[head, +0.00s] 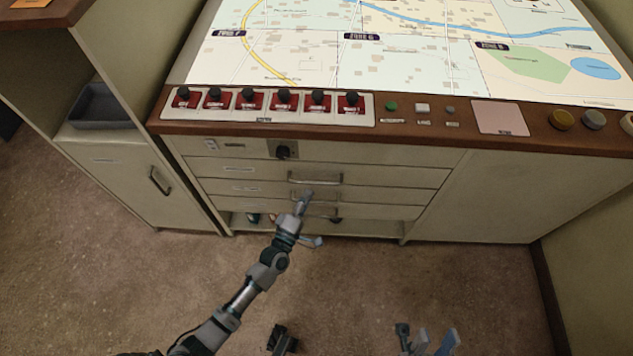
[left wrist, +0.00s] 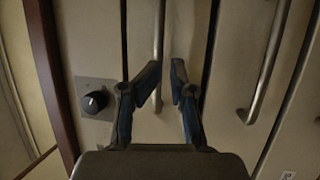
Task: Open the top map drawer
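The top map drawer (head: 395,174) is a cream front, shut flush in the console, with a metal bar handle (head: 328,179). My left gripper (head: 304,197) is in front of the drawers, a little below that handle in the head view. In the left wrist view the open fingers (left wrist: 164,72) stand apart, with the top drawer handle (left wrist: 160,30) showing between their tips. I cannot tell whether they are around the bar or just short of it. My right gripper (head: 434,342) is low at the bottom edge, its fingers apart and empty, partly cut off.
A black knob (head: 284,152) sits above the top drawer; it also shows in the wrist view (left wrist: 95,101). The second drawer handle (left wrist: 265,65) is close by. The wooden console edge (head: 420,138) overhangs the drawers. A cabinet (head: 130,185) stands at left. The floor in front is clear.

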